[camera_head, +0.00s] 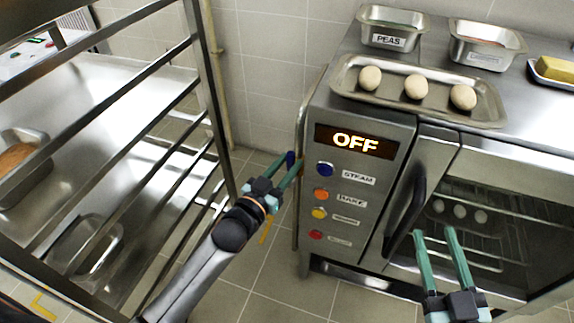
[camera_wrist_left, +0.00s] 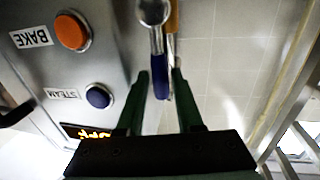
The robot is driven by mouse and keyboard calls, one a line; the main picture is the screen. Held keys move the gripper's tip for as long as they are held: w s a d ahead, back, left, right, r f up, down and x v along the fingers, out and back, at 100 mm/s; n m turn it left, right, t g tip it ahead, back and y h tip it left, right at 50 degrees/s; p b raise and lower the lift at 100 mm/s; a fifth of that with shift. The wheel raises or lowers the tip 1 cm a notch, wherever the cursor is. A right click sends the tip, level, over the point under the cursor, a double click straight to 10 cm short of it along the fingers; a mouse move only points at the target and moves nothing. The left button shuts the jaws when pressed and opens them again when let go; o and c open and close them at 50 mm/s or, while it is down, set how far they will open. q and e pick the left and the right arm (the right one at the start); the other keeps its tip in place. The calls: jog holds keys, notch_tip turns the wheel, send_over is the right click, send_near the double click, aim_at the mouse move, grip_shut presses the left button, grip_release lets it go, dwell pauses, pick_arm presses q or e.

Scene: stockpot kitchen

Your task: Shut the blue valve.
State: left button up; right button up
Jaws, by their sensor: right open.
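The blue valve handle shows as a small blue piece (camera_head: 290,158) at the left side of the oven, by the pipe. In the left wrist view the blue handle (camera_wrist_left: 160,82) hangs from a metal valve body (camera_wrist_left: 153,12). My left gripper (camera_head: 288,163) is open, with its fingertips on either side of the blue handle. In the left wrist view, thin gaps show between the handle and the fingers. My right gripper (camera_head: 434,234) is open and empty in front of the oven door.
A yellow handle (camera_head: 265,232) is just below my left gripper. The oven panel (camera_head: 355,145) reads OFF and has several coloured buttons. A tray with three eggs (camera_head: 415,87) stands on top. A metal rack (camera_head: 212,95) stands close on the left, leaving a narrow gap of floor.

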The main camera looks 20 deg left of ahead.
pick_arm(q)
grip_shut()
dwell(1.4)
